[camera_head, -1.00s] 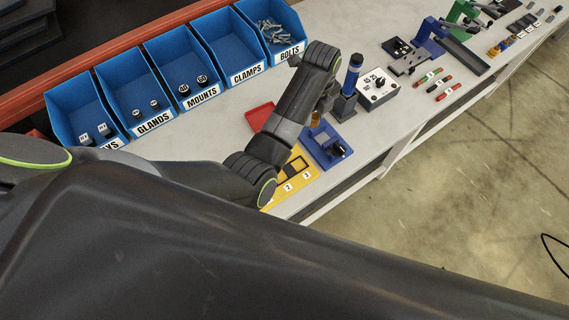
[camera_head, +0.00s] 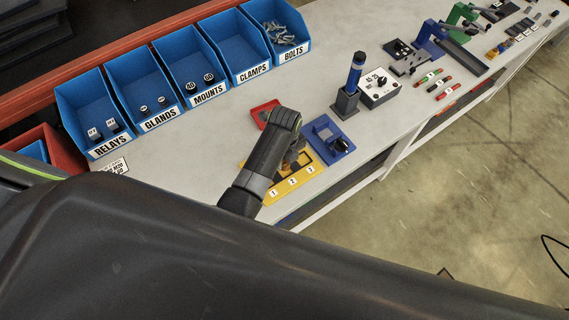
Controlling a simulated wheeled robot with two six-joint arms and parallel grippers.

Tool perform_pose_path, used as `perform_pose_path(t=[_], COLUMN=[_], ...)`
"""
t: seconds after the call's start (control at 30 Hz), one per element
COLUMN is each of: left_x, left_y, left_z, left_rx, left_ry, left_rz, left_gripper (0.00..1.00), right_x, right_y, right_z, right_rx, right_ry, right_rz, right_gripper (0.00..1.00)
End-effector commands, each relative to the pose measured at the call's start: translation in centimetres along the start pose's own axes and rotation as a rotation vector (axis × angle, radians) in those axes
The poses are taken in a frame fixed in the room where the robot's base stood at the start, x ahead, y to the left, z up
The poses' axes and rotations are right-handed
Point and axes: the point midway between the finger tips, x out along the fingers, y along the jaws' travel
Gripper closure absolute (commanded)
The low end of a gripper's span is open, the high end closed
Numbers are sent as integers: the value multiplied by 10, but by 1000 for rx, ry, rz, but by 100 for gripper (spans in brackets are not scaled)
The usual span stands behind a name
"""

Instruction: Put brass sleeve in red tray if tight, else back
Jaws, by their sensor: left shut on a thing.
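My left gripper (camera_head: 293,162) is over the yellow holder marked 1, 2, 3 (camera_head: 283,188), seen from behind its dark wrist. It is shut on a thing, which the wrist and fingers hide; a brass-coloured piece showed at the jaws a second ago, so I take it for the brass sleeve. Whether it touches the holder I cannot tell. The red tray (camera_head: 259,112) lies just behind the wrist, partly covered by it, and its visible part looks empty. My right gripper is not in view.
A blue fixture with a black clamp (camera_head: 325,130) lies right of the holder. Labelled blue bins, such as RELAYS (camera_head: 72,95), line the back. The bench between bins and tray is clear.

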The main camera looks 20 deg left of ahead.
Motion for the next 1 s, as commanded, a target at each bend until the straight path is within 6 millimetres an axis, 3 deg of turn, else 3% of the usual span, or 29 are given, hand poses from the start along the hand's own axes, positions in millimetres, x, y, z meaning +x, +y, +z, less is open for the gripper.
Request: perform_pose_path(t=[0.23, 0.67, 0.7, 0.83, 1.0], left_x=[29, 35, 35, 34, 34], left_y=[0, 0, 0, 0, 0], left_z=[0, 0, 0, 0, 0], left_rx=[1, 0, 0, 0, 0], left_ry=[0, 0, 0, 0, 0], left_rz=[2, 1, 1, 1, 1], left_gripper=[94, 94, 66, 49, 49], right_x=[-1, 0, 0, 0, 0], right_y=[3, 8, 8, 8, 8], right_z=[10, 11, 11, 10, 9], right_rx=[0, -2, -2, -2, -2], right_ry=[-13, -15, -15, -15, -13], right_rz=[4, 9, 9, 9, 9], right_gripper=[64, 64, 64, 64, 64])
